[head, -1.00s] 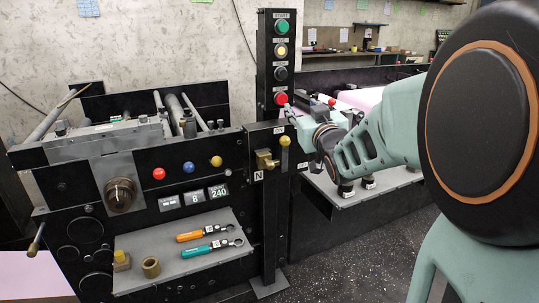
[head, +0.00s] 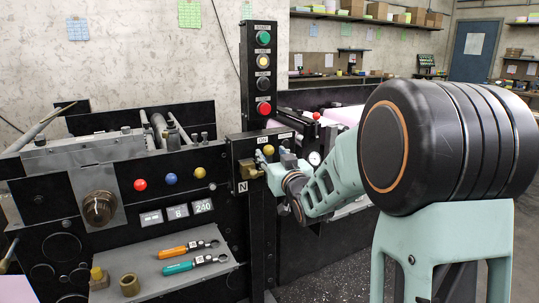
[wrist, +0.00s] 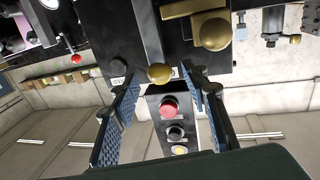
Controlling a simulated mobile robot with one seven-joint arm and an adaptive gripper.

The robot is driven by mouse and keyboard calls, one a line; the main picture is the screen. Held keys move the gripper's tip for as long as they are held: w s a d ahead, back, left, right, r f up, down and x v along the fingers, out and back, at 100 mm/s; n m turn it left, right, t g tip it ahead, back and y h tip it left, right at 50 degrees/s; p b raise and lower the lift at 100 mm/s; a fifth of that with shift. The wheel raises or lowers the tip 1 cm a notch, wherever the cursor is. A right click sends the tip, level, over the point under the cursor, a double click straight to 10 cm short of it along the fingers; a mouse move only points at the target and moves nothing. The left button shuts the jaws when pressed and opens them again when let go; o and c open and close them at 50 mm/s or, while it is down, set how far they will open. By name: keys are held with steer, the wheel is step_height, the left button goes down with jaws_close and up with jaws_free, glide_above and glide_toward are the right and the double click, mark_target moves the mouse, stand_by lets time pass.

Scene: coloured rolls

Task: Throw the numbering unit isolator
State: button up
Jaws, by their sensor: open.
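A small black panel (head: 240,151) on the press carries a lever with a yellow-brass ball knob (head: 268,150), next to small white plates; one reads ON. I take this lever to be the isolator. In the wrist view, turned over, its knob (wrist: 160,73) shows between my fingertips with a gap each side; contact cannot be seen. A brass block with a larger round end (wrist: 212,34) sits beside it, above the N plate (head: 242,187) in the head view. My gripper (wrist: 160,84) is open at the panel; in the head view its fingers are mostly hidden.
A post above the panel carries green, yellow, black and red buttons (head: 264,108); the red one (wrist: 169,108) lies between my fingers' lines in the wrist view. Red, blue and yellow knobs (head: 171,178) are left. A shelf (head: 140,258) holds orange and teal wrenches (head: 188,250).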

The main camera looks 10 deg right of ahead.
steer(key=shift+w+a, duration=0.15)
steer(key=shift+w, duration=0.95)
jaws_close()
